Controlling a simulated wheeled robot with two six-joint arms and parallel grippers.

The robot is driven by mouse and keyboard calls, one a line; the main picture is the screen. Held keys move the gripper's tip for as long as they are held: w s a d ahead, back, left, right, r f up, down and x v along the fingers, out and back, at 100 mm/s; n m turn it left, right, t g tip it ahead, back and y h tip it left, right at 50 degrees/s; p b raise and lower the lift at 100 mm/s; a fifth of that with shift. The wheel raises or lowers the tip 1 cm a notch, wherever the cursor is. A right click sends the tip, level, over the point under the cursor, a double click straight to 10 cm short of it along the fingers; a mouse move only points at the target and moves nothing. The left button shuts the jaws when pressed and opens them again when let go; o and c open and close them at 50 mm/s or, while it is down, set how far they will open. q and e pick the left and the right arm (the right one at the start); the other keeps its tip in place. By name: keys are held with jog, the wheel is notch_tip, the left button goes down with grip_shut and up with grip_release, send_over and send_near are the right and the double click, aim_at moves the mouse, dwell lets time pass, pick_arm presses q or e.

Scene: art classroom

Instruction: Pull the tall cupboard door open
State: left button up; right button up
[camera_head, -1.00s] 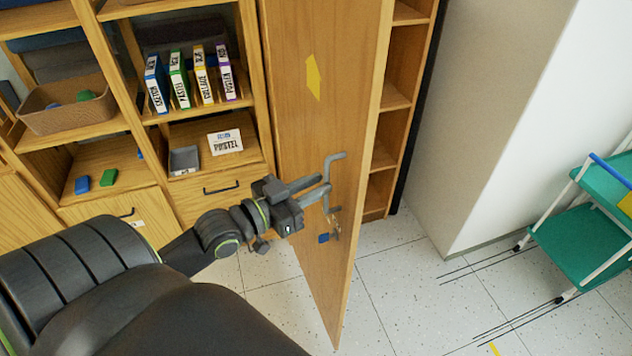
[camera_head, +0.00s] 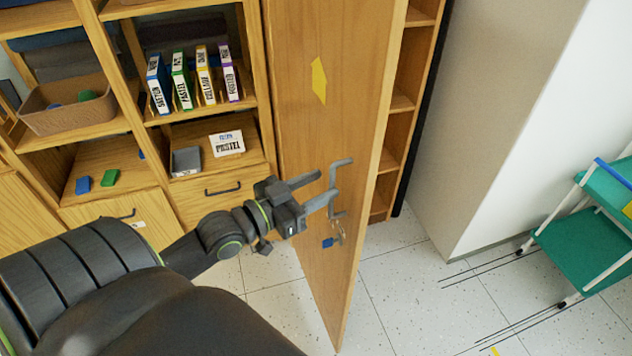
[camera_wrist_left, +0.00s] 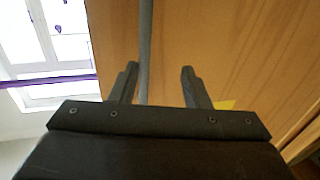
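The tall cupboard door (camera_head: 305,110) is wooden with a yellow diamond mark and stands ajar, with open shelves showing past its right edge. A grey bar handle (camera_head: 340,163) sticks out from it, with a lock and keys with a blue tag (camera_head: 328,242) below. My left gripper (camera_head: 327,187) is at the handle, its two fingers apart. In the left wrist view the handle's bar (camera_wrist_left: 146,45) runs between the spread fingers (camera_wrist_left: 158,82), nearer the left one; I cannot tell if they touch. My right gripper is out of view.
A wooden shelf unit with binders (camera_head: 193,78), a brown basket (camera_head: 70,108) and drawers stands left of the door. A green trolley (camera_head: 580,245) stands at the far right beside a white wall block (camera_head: 500,110). The tiled floor between is clear.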

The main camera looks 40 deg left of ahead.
pick_arm(q)
jog(key=shift+f, duration=0.3)
dwell(0.4)
jog(key=shift+s+a, duration=0.1)
jog(key=p+v, duration=0.3)
jog(key=v, duration=1.4)
jog(key=shift+r+p, duration=0.2)
jog(key=shift+p, duration=0.1)
jog(key=shift+s, duration=0.1)
